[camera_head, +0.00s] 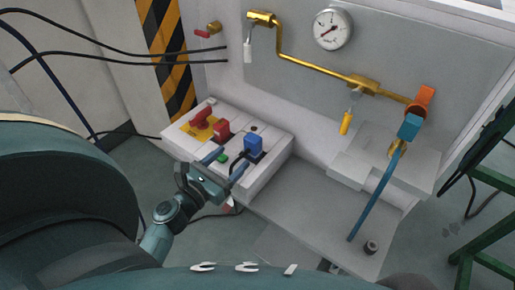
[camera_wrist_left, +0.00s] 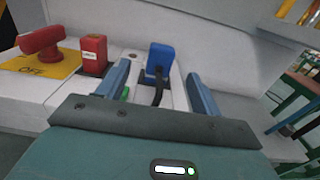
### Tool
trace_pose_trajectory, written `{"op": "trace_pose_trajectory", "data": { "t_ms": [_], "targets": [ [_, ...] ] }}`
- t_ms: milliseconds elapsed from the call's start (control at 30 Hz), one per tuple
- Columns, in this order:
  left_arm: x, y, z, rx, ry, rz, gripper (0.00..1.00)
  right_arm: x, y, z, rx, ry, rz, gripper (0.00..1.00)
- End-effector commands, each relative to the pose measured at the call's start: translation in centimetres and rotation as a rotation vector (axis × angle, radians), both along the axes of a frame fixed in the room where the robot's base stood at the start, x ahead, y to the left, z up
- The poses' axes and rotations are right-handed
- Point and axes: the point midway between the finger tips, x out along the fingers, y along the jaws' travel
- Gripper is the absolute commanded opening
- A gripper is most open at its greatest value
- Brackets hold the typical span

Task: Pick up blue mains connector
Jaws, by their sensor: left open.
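The blue mains connector (camera_head: 253,145) sits upright on the white control box. In the left wrist view the connector (camera_wrist_left: 160,59) has a dark cable coming down from its front and stands beyond the gap between my fingers. My left gripper (camera_head: 228,161) is open and empty, with its two blue-grey fingers pointing at the box. The left wrist view shows the fingers of this gripper (camera_wrist_left: 160,88) apart, one on each side of the cable in the picture. I cannot tell whether they touch anything. My right gripper is not in view.
On the white box (camera_head: 272,169), a red connector (camera_head: 221,130) and a red rotary switch on a yellow plate (camera_head: 200,121) stand left of the blue one. A green button (camera_head: 222,157) is near the fingers. A brass pipe and gauge (camera_head: 333,28) are on the panel behind.

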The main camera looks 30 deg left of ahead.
Motion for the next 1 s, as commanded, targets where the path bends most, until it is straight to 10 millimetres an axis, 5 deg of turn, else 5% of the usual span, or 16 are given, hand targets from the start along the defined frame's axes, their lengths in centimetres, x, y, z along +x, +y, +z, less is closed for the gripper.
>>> {"op": "trace_pose_trajectory", "data": {
  "t_ms": [133, 700, 1000],
  "targets": [
    [2.9, -0.2, 0.2, 0.003, -0.001, -0.001, 0.65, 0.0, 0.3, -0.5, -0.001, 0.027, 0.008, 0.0],
    [9.2, -1.0, 0.4, 0.004, 0.001, -0.002, 0.65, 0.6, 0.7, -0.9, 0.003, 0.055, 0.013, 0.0],
    [9.7, -1.1, 0.4, 0.005, 0.002, 0.0, 0.65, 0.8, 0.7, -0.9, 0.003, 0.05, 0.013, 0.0]
  ]
}}
